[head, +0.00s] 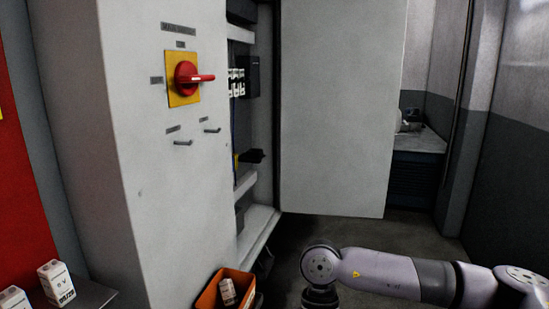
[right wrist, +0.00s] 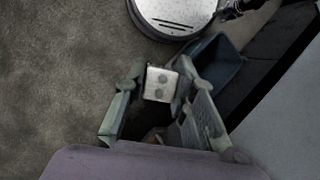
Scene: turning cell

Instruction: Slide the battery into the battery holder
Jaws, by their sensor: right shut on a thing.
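A pale, square-ended battery (right wrist: 161,85) with two round grey contacts on its end shows in the right wrist view. My right gripper (right wrist: 162,74) is shut on it, one finger on each side. In the head view my right arm comes in at the lower right, and its gripper is below the picture's edge. Inside the open cabinet a small black part (head: 251,156) sticks out; I cannot tell whether it is the battery holder. My left gripper is in neither view.
The cabinet door (head: 340,110) stands open to the right. An orange bin (head: 211,297) with a white labelled block (head: 228,291) is below the cabinet. White labelled blocks (head: 57,282) stand on a ledge at left. A dark blue bin (right wrist: 222,62) is beyond the right gripper.

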